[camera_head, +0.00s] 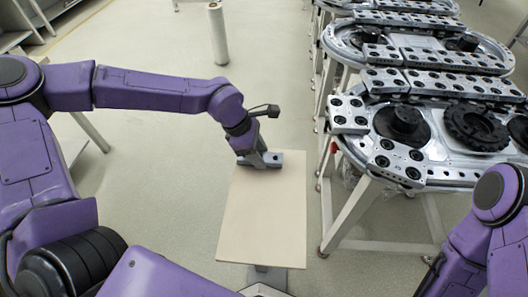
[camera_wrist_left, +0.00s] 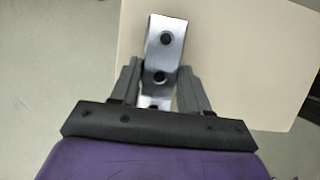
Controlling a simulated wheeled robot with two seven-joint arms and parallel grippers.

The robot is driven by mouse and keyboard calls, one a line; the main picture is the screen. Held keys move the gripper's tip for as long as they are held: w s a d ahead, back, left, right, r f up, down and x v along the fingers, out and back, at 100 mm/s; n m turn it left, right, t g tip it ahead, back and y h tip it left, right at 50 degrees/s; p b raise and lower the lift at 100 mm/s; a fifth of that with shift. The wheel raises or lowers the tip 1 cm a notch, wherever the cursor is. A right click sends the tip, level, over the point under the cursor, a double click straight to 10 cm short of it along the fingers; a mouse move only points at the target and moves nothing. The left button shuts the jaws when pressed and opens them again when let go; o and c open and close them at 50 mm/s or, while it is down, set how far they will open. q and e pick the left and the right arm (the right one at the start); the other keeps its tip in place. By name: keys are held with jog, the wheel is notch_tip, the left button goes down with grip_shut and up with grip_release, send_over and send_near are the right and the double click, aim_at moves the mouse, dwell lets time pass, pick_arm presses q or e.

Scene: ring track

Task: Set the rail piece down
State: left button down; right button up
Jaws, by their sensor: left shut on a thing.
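The rail piece (camera_wrist_left: 166,48) is a short silver metal bar with dark round holes. My left gripper (camera_wrist_left: 158,82) is shut on it, with one grey finger on each side. In the head view the rail piece (camera_head: 270,159) is at the far end of a pale wooden board (camera_head: 262,220), and my left gripper (camera_head: 258,157) is over it. I cannot tell whether the piece touches the board or is just above it. My right arm shows at the lower right of the head view, but its gripper is out of sight.
Ring tracks (camera_head: 415,125) with silver rail segments and black wheels stand on white frames at the right. A white roll (camera_head: 217,35) stands on the floor at the back. Shelving (camera_head: 35,25) is at the far left. Most of the board is bare.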

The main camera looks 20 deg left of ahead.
pick_arm(q)
jog(key=c, duration=0.7)
grip_release()
jog(key=shift+f, duration=0.15)
jog(key=shift+o, duration=0.8)
jog(key=shift+s+a, duration=0.1)
jog(key=shift+a, duration=0.15)
jog(key=shift+a+r, duration=0.1)
jog(key=shift+r, duration=0.4)
jog(key=v, duration=1.1)
jog(key=shift+a, duration=0.2)
jog(key=shift+s+r, duration=0.15)
